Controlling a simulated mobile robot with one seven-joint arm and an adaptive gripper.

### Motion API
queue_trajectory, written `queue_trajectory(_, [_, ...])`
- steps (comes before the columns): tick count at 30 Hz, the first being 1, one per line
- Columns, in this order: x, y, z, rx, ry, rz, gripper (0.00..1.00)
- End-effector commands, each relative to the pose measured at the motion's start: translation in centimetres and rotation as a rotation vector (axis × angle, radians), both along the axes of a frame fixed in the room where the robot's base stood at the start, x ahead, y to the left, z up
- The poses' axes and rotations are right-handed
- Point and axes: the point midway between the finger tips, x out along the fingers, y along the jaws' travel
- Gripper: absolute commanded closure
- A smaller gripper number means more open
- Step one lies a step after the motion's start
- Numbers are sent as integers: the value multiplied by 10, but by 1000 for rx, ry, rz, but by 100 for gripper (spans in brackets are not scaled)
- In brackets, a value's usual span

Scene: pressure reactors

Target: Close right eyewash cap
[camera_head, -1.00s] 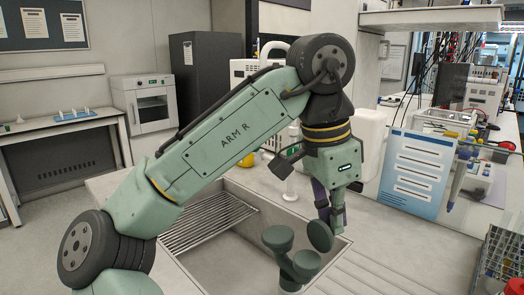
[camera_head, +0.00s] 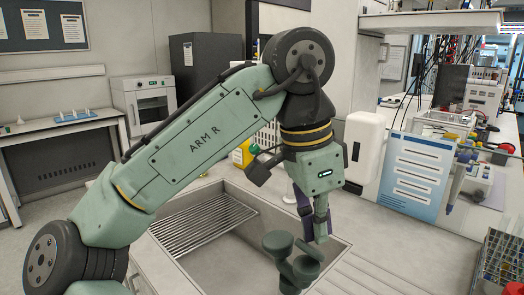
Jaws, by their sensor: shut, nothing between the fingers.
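The green eyewash stands over the sink with two heads. Its left head (camera_head: 278,243) has a flat round top. The right eyewash cap (camera_head: 309,250) is a green disc, tilted, low over the right head (camera_head: 303,269); I cannot tell whether it meets the rim fully. My gripper (camera_head: 320,238) points down just above and right of the right cap, shut and empty. Its fingertips are very close to the cap; I cannot tell whether they touch it. A purple part shows behind the fingers.
The sink (camera_head: 235,262) has a metal drain rack (camera_head: 203,226) at its left. A white container (camera_head: 363,146) and a blue-white sign (camera_head: 415,178) stand behind and to the right. A tube rack (camera_head: 500,262) is at the right edge.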

Motion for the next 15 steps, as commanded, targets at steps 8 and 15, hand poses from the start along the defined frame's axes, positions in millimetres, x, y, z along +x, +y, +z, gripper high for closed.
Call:
queue_trajectory(8, [-6,9,4,0,0,1,100])
queue_trajectory(15, [-11,16,7,0,0,3,100])
